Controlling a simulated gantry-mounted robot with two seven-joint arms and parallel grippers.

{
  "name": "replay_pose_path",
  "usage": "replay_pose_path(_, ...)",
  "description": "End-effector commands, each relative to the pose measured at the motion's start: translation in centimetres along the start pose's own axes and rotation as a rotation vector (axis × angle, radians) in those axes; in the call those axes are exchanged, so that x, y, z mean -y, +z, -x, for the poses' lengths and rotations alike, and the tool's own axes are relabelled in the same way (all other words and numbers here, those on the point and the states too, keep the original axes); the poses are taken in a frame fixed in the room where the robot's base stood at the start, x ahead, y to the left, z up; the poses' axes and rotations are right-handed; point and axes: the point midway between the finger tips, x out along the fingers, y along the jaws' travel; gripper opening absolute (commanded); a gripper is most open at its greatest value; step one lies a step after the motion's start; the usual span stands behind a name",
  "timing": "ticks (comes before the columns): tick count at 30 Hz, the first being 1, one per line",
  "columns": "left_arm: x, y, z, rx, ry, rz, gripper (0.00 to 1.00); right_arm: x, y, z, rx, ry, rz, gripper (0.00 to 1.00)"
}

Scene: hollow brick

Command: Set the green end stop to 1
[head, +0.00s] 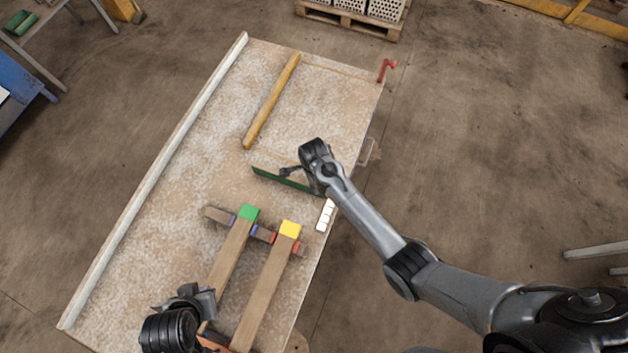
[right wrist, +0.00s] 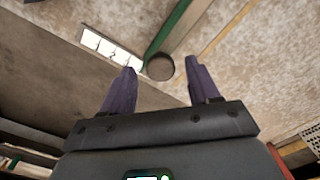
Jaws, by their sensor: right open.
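The green end stop (head: 284,180) is a long, thin green bar lying across the table near its right edge. In the right wrist view its green side (right wrist: 170,30) runs away from a round brown end (right wrist: 160,67). My right gripper (right wrist: 161,65) is open, its fingertips on either side of that round end in the picture; I cannot tell whether they touch it.
Two wooden beams with a green cap (head: 249,212) and a yellow cap (head: 290,229) lie at the near end. A yellow bar (head: 271,101) lies farther back. A pale rail (head: 160,170) lines the left edge. A red handle (head: 386,69) is at the far right corner.

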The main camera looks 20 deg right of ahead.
Motion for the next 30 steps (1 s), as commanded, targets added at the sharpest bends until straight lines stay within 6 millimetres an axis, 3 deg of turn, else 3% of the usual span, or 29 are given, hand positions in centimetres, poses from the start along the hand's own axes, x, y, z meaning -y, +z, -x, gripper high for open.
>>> replay_pose_path(13, 0.05, 0.08, -0.24, 0.001, -0.002, -0.002, 0.0, 0.02, 0.0, -0.8, 0.001, -0.001, -0.002, 0.61)
replay_pose_path(25, 0.07, 0.08, -0.25, 0.001, -0.003, -0.003, 0.0, 0.0, -0.01, -0.79, 0.0, 0.0, -0.001, 0.0)
replay_pose_path(30, 0.07, 0.07, -0.22, 0.001, -0.003, -0.003, 0.0, -0.01, -0.01, -0.78, 0.0, 0.0, -0.001, 0.0)
